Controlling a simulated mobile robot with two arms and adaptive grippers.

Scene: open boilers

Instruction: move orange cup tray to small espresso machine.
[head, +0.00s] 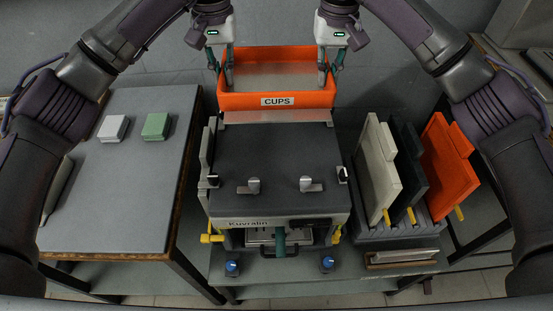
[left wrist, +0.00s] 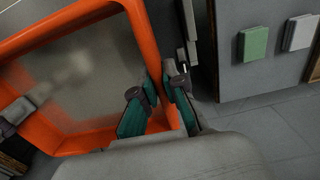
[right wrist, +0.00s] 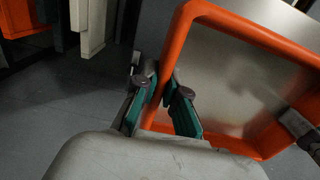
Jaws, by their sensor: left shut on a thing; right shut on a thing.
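The orange cup tray (head: 277,103), with a "CUPS" label on its front wall, is empty and is at the far side of the espresso machine (head: 275,165). My left gripper (head: 225,78) is shut on the tray's left side wall, one finger inside and one outside; it also shows in the left wrist view (left wrist: 160,98). My right gripper (head: 328,75) is shut on the right side wall in the same way, seen too in the right wrist view (right wrist: 160,95). The tray looks level. Whether it touches the machine's back edge cannot be told.
A grey table (head: 120,180) on the left bears a white block (head: 113,127) and a green block (head: 156,126). On the right, a rack holds a cream panel (head: 378,165), a dark panel (head: 408,165) and an orange panel (head: 447,165). The machine's top is mostly clear, with two small levers near its front.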

